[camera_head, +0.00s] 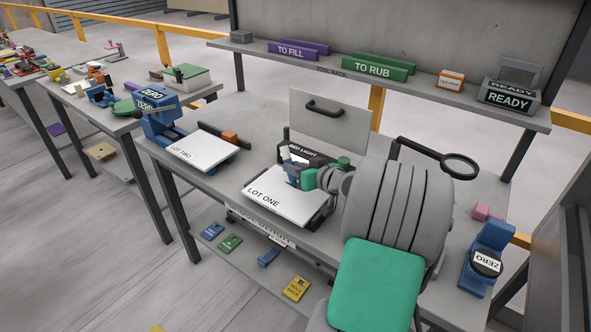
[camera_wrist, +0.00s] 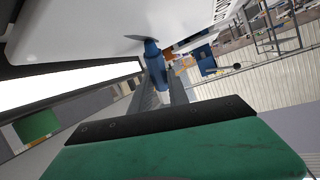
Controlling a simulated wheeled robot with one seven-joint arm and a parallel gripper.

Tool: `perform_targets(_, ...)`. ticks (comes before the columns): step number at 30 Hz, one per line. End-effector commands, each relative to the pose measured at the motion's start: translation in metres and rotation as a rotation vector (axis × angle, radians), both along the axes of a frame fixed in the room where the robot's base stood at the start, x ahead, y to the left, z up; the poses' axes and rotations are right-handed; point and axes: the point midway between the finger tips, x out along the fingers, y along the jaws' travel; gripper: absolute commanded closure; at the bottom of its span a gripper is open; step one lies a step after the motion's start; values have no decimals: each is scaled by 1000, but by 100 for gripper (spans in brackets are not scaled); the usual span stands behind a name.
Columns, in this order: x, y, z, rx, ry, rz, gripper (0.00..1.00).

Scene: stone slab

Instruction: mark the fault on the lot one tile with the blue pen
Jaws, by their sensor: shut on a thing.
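The lot one tile (camera_head: 283,203) is a white slab lying tilted on a dark stand on the bench. My gripper (camera_head: 297,175) is over its upper right part, shut on the blue pen. In the wrist view the blue pen (camera_wrist: 153,58) stands out from the grey fingers, its tip at the white tile face (camera_wrist: 85,28). Whether the tip touches cannot be told. A thin dark grey streak (camera_wrist: 138,38) shows on the tile beside the tip; whether it is the fault, ink or shadow is unclear. In the head view my gripper hides part of the tile.
The lot two tile (camera_head: 203,150) lies to the left. A magnifier on an arm (camera_head: 458,165) is to the right. The rack (camera_head: 350,78) above holds the TO FILL, TO RUB and READY blocks.

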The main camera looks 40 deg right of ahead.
Motion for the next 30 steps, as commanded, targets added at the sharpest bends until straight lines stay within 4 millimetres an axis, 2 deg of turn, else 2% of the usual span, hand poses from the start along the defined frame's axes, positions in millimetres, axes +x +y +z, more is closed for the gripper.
perform_targets(30,8,-2,-2,-1,0,0,100)
